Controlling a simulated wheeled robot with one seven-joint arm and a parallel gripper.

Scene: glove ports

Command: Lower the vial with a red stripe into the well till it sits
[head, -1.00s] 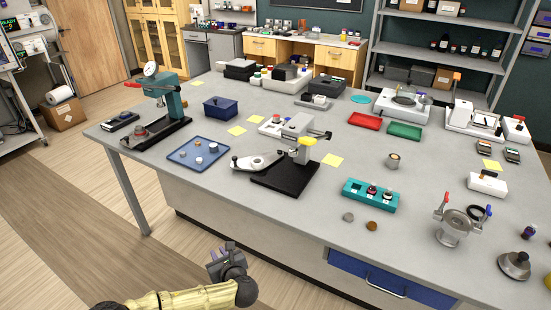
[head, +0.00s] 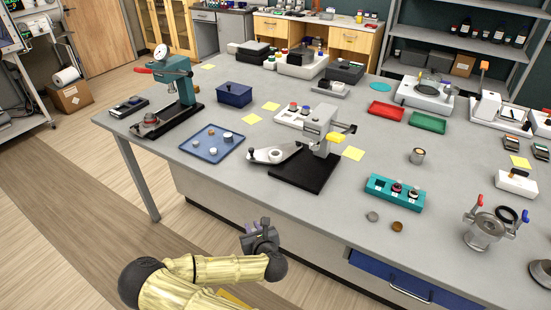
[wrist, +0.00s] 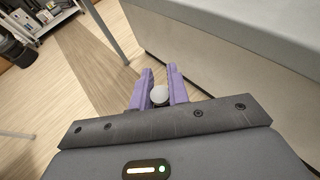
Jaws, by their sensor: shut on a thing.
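My gripper (head: 261,236) is in front of the bench's near side in the head view. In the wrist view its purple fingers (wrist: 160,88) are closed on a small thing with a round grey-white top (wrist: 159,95). This held thing may be the vial; no red stripe shows on it. A teal block (head: 394,193) on the bench has a dark, empty-looking opening at its left and two small dark vials (head: 396,188) beside it. A black-based stand (head: 305,172) holds a pale arm with a round cup (head: 275,155). I cannot tell which opening is the well.
The bench (head: 330,215) is crowded. A blue tray (head: 212,153) with small pieces, a green press (head: 175,90) and a metal pot (head: 487,230) with red and blue handles stand on it. A blue drawer (head: 405,282) is under its front edge. Floor is free at left.

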